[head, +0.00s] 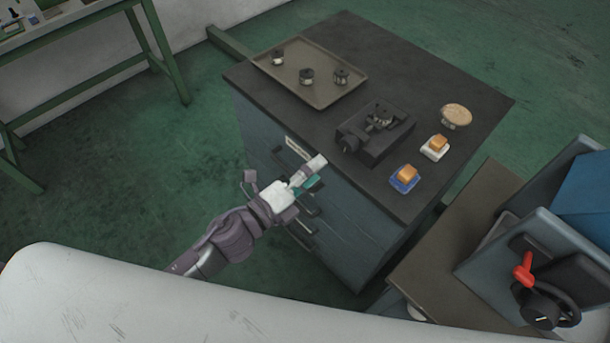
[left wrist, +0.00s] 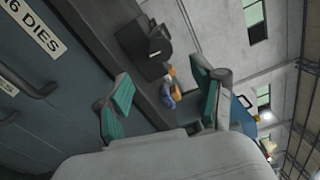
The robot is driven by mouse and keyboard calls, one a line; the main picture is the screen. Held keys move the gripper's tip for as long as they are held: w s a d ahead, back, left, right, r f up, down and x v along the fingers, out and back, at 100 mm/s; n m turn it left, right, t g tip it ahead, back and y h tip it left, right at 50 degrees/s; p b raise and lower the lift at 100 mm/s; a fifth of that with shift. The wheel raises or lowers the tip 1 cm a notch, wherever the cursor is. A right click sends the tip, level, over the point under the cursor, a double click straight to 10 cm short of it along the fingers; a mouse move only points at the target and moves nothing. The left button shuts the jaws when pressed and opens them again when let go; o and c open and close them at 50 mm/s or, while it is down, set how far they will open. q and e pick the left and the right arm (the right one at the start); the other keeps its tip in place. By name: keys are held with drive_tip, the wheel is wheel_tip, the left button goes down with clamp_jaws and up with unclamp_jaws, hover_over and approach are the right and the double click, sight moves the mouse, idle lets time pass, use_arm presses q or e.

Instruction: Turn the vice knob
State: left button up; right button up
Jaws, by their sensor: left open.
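A dark vice (head: 378,130) sits on the black top of a blue drawer cabinet. The dark vice (left wrist: 143,45) also shows in the left wrist view, ahead of and above the gap between my fingers. My left gripper (head: 312,176) is open and empty, in front of the cabinet's drawer side, short of the knob and not touching it. Its teal finger pads stand wide apart in the left wrist view (left wrist: 162,95). My right gripper is in neither view.
A tray (head: 318,90) with several small dark parts lies at the back left of the top. Two small trays with orange blocks (head: 404,178) (head: 437,147) and a round tan-topped item (head: 456,114) are to the right. Drawer handles (head: 300,238) project below my gripper.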

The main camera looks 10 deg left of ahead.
use_arm(q)
drive_tip(key=shift+v, duration=1.25)
